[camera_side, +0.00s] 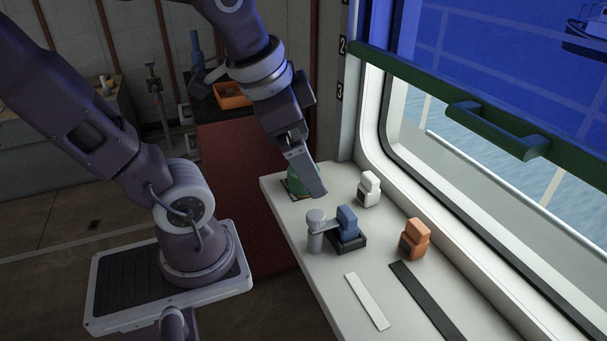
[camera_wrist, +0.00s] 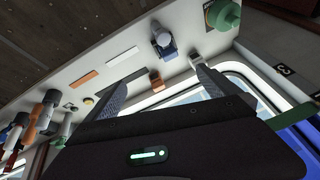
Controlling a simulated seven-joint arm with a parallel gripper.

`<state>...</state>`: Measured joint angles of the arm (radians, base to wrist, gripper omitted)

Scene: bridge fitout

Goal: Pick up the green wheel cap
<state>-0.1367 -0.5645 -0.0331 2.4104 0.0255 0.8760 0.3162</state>
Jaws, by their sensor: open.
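The green wheel cap (camera_side: 296,183) sits at the far end of the white bench, on a dark pad, partly hidden behind my gripper in the side view. It also shows in the wrist view (camera_wrist: 228,15) at the top right edge, cut off by the frame. My gripper (camera_side: 316,190) hangs over the far end of the bench, in line with the cap in the side view; the exact gap is hard to tell. In the wrist view the fingers (camera_wrist: 168,68) are spread with nothing between them, and the cap lies outside them, beyond the right finger.
On the white bench (camera_side: 340,283) stand a grey post (camera_side: 315,234), a blue block (camera_side: 347,222) on a black base, a white block (camera_side: 369,189) and an orange block (camera_side: 415,237). White (camera_side: 367,301) and black strips (camera_side: 426,300) lie nearer. A window with a green rail (camera_side: 430,80) borders the right.

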